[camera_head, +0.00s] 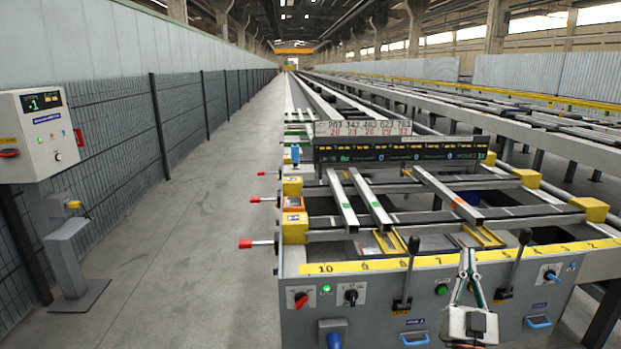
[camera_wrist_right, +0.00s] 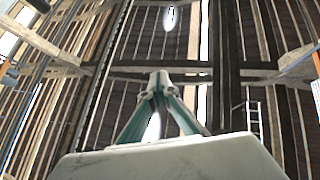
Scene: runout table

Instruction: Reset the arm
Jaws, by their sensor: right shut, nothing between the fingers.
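My right gripper (camera_head: 468,262) stands upright in front of the runout table's front panel in the head view, at the lower right. Its fingers point up and meet at the tips, with nothing between them. In the right wrist view the closed fingertips (camera_wrist_right: 158,84) show against the roof beams of the hall. The gripper is between two black levers of the panel in the picture; I cannot tell how far it is from the panel. My left gripper is not in view.
The front panel carries a red knob (camera_head: 300,299), a black knob (camera_head: 351,296), a green button (camera_head: 442,289) and two upright levers (camera_head: 407,273) (camera_head: 514,264). Red-tipped rods (camera_head: 258,243) stick out at the table's left. A control box (camera_head: 36,133) stands by the fence. The left aisle is clear.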

